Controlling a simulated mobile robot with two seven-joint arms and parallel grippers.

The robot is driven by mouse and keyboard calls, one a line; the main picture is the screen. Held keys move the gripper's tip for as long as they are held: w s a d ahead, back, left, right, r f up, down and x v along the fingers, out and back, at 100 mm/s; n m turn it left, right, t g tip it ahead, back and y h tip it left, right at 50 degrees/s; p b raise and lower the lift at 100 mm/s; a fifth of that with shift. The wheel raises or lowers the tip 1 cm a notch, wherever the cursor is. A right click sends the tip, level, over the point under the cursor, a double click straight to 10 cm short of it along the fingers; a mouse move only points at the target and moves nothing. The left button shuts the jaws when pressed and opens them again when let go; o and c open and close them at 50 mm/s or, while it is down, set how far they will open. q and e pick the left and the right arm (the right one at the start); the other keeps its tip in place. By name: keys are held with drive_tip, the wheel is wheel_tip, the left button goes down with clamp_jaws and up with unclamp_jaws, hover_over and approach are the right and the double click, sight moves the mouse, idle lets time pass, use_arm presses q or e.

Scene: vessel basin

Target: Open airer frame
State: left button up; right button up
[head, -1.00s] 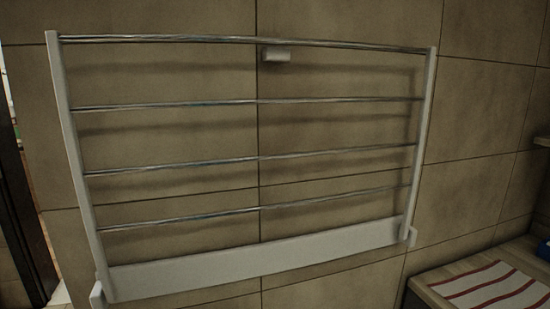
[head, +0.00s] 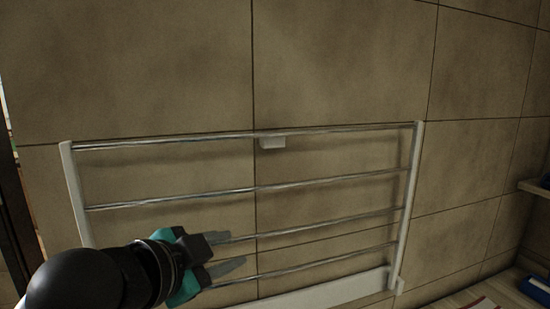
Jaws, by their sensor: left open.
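The airer frame has white side bars (head: 410,190) and several thin metal rods. It stands upright, close to the tiled wall, above a white bottom rail (head: 335,291). A small white block (head: 272,142) sits on the wall just below the top rod. My left gripper (head: 235,253) comes in from the lower left, in front of the lower left part of the frame. Its two grey fingers are apart and point right, near the lower rods. I cannot tell whether they touch a rod. My arm hides the frame's lower left corner. My right gripper is not in view.
A wooden surface (head: 455,300) with a striped red and white cloth (head: 483,304) is at the lower right. A blue object (head: 537,289) and a small shelf (head: 536,187) are at the right edge. A dark upright edge (head: 14,215) stands at the far left. The wall above the frame is clear.

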use_arm(q)
wheel_tip(320, 180, up, 11)
drive_tip(key=s+m+t+h, duration=0.1)
drive_tip(key=s+m, duration=0.1)
drive_tip(key=m, duration=0.3)
drive_tip(key=m+t, duration=0.1)
drive_tip(key=m, duration=0.2)
approach(273, 134)
drive_tip(key=f+v, duration=0.1)
drive_tip(key=v, duration=0.3)
drive_tip(key=shift+h, duration=0.3)
drive_tip(key=p+x, duration=0.2)
drive_tip(key=x, duration=0.2)
drive_tip(key=p+x, duration=0.2)
drive_tip(key=x, duration=0.3)
drive_tip(key=p+x, duration=0.2)
drive_tip(key=x, duration=0.3)
drive_tip(key=shift+w+r, duration=0.25)
drive_tip(key=shift+w, duration=0.15)
clamp_jaws()
